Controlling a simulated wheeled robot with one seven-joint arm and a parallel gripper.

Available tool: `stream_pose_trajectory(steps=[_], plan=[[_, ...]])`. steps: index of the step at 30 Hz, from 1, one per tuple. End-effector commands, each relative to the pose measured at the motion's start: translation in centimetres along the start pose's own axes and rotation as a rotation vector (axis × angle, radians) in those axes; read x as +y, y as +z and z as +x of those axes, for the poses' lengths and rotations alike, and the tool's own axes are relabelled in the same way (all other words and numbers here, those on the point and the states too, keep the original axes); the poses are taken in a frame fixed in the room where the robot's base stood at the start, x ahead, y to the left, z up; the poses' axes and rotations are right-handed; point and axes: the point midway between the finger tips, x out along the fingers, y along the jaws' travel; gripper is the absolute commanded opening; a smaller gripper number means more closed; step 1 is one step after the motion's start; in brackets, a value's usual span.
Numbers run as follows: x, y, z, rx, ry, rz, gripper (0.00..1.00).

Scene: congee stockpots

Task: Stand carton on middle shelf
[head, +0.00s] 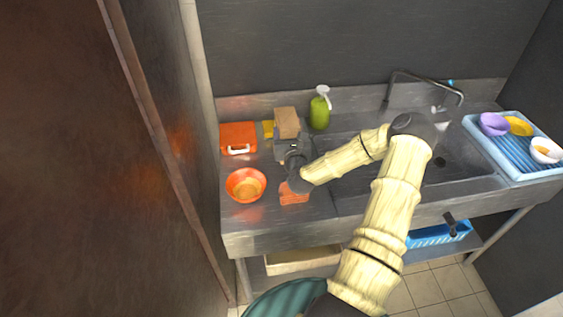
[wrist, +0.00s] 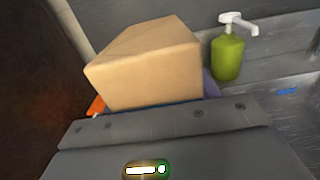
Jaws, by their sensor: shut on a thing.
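A plain tan carton (head: 287,122) is at the tip of my gripper (head: 288,143), above the left part of the steel counter (head: 312,212). In the wrist view the carton (wrist: 147,62) fills the upper middle, just past the gripper body (wrist: 165,140). My gripper is shut on the carton; the fingers are mostly hidden. Whether the carton touches the counter I cannot tell. Below the counter there is a lower shelf (head: 268,271); I cannot tell whether it is the middle shelf.
An orange case (head: 238,138), an orange bowl (head: 245,185) and a green pump bottle (head: 320,110) stand near the carton. A blue rack (head: 510,150) with bowls is at the right. A dark brown panel (head: 70,170) bounds the left. A blue basket (head: 438,234) is under the counter.

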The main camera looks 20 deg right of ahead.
Motion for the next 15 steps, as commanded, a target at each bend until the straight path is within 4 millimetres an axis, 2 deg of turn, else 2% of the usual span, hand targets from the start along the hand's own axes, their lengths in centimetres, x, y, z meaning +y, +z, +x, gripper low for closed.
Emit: stream_pose_trajectory(steps=[3, 6, 15], plan=[[0.0, -2.1, 0.0, 0.003, -0.001, 0.000, 0.29], [0.0, -3.4, 0.0, 0.000, -0.001, 0.001, 0.29], [-0.1, -3.9, 0.0, -0.002, -0.001, 0.000, 0.29]])
